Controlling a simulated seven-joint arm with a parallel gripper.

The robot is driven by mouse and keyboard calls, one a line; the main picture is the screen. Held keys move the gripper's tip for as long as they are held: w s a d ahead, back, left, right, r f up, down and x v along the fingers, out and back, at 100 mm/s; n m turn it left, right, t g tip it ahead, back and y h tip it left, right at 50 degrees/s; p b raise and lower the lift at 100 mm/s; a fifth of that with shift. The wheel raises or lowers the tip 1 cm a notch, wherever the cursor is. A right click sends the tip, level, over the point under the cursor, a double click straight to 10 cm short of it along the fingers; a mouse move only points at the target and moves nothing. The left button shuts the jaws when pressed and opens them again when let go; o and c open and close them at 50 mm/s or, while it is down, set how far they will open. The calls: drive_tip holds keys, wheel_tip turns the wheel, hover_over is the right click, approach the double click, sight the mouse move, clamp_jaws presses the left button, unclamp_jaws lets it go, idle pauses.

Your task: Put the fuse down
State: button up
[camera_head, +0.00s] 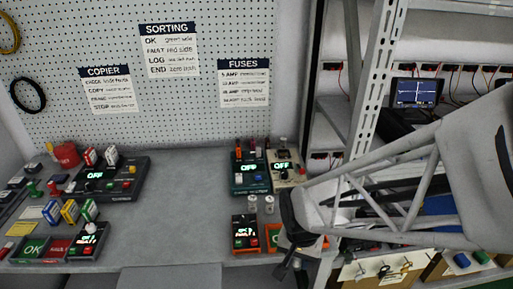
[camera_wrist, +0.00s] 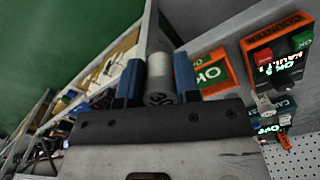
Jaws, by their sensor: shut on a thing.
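My gripper (camera_wrist: 158,75) shows in the wrist view with its two blue fingers shut on a grey-white cylinder, the fuse (camera_wrist: 159,66). The fuse stands out between the fingers, with its round end towards the wrist camera. In the head view my gripper (camera_head: 285,268) is dark and low, at the right front edge of the bench, and the fuse in it cannot be made out. Two small pale cylinders (camera_head: 252,203) stand on the bench behind the counter box; I cannot tell whether they are fuses.
An orange tray with a green OK label (camera_wrist: 207,72) lies beside the gripper, next to the orange-edged counter box (camera_wrist: 279,48). Testers (camera_head: 249,178) stand behind. Another OK/FAULT tray (camera_head: 55,249) is at left. The bench middle (camera_head: 185,205) is clear. A rack post (camera_head: 378,75) rises at right.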

drive_tip(key=w, duration=0.4)
drive_tip(key=w+a, duration=0.1)
drive_tip(key=w, duration=0.3)
drive_tip(key=w+f, duration=0.1)
drive_tip(key=w, duration=0.3)
drive_tip(key=shift+w+a+f, duration=0.1)
drive_tip(key=shift+w+a, duration=0.1)
drive_tip(key=shift+f, duration=1.75)
drive_tip(key=shift+f, duration=0.15)
drive_tip(key=o, duration=0.7)
